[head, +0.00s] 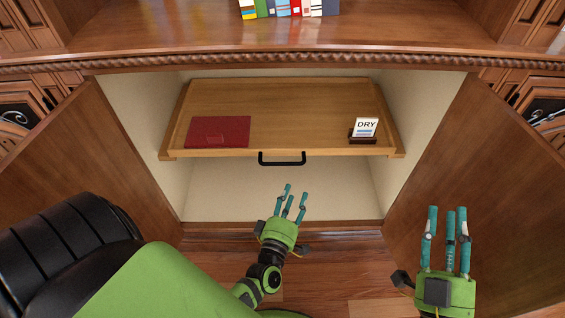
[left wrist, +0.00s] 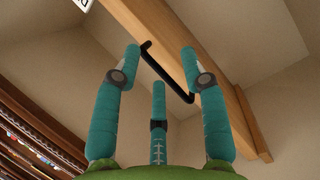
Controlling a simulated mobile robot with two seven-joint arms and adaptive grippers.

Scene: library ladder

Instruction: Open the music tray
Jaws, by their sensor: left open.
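The music tray (head: 285,97) is a light wooden pull-out board inside an open cabinet, with a black bar handle (head: 282,158) on its front edge. My left gripper (head: 292,193) is open and empty, just below and in front of the handle, apart from it in the head view. In the left wrist view the handle (left wrist: 168,74) appears beyond and between the open fingers (left wrist: 160,70), under the tray's wooden front edge (left wrist: 190,50). My right gripper (head: 447,225) is at the lower right with its fingers extended and spread, holding nothing visible.
A red folder (head: 219,131) lies on the tray's left, and a "DRY" card in a holder (head: 364,130) stands on its right. Open cabinet doors stand at left (head: 75,165) and right (head: 465,160). Books (head: 288,8) stand on the shelf above. The space under the tray is empty.

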